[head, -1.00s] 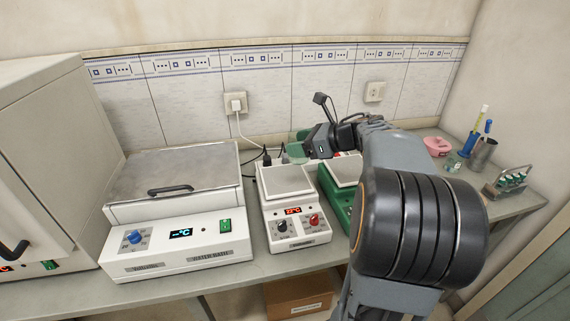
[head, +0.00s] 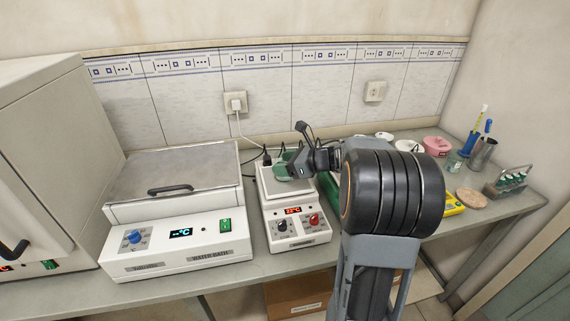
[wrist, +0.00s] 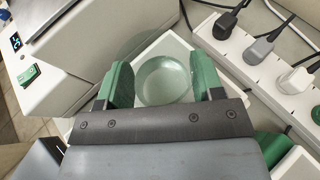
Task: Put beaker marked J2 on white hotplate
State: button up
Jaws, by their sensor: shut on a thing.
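My gripper (wrist: 163,86) is shut on a clear glass beaker (wrist: 165,80), with one green finger on each side of it in the wrist view. No J2 mark can be read on the beaker. The beaker is over the plate of the white hotplate (head: 297,235); I cannot tell whether it touches. In the head view my gripper (head: 283,167) is at the back of the hotplate's plate, and the beaker is too small to make out well. The hotplate's display is lit red.
A water bath (head: 178,245) stands left of the hotplate. A green device (head: 331,195) is close on its right, partly behind my arm. A power strip (wrist: 262,68) with plugs lies behind. A pink dish (head: 436,146) and a vial rack (head: 507,183) are at right.

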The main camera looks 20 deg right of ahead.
jog(key=shift+f+b, duration=0.2)
jog(key=shift+b, duration=0.1)
jog(key=o, duration=1)
